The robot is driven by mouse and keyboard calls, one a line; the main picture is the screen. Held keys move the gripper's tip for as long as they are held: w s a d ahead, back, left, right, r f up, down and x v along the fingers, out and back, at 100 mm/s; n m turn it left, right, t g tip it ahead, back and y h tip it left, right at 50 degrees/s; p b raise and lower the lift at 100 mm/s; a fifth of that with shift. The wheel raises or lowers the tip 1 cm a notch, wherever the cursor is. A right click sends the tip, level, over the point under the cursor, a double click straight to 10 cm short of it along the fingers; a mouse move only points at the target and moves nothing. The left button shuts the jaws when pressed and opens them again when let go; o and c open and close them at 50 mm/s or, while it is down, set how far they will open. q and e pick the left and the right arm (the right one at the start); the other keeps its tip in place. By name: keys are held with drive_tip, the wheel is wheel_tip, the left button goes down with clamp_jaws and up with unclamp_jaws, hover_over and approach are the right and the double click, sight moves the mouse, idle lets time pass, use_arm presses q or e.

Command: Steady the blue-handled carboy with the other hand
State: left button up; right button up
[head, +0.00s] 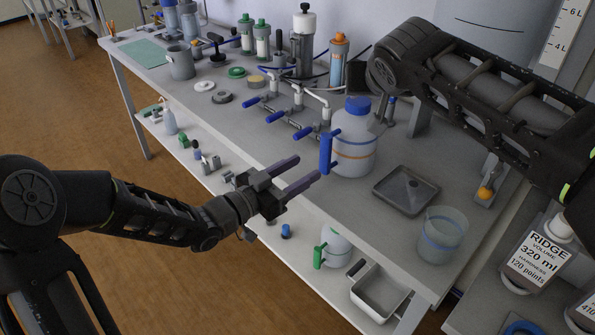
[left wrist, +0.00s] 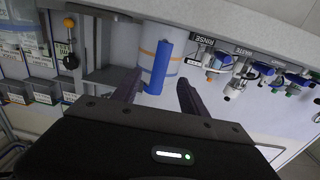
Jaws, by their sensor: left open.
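The blue-handled carboy (head: 354,150) stands upright on the bench, a whitish jug with a blue cap, an orange band and a blue handle (head: 326,152) on its left side. My left gripper (head: 308,172) is open and empty, just left of the carboy at the bench's front edge, its fingers pointing toward the handle. In the left wrist view the handle (left wrist: 159,68) shows between and beyond the two fingers (left wrist: 158,92), apart from them, with the carboy body (left wrist: 150,42) behind. My right arm comes in from the right; its gripper is out of view.
A grey tray (head: 405,191) and a beaker (head: 441,236) stand right of the carboy. Blue-handled taps (head: 303,133) line the bench to its left. A green-handled jug (head: 333,247) is on the lower shelf. The bench (head: 232,134) is clear left of the taps' handles.

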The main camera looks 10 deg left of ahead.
sight(322, 159)
use_arm(q)
drive_tip(key=x, duration=0.7)
drive_tip(key=shift+w+d, duration=0.15)
clamp_jaws()
idle(0.4)
idle(0.6)
idle(0.5)
idle(0.7)
drive_tip(key=shift+f, duration=0.2)
idle(0.3)
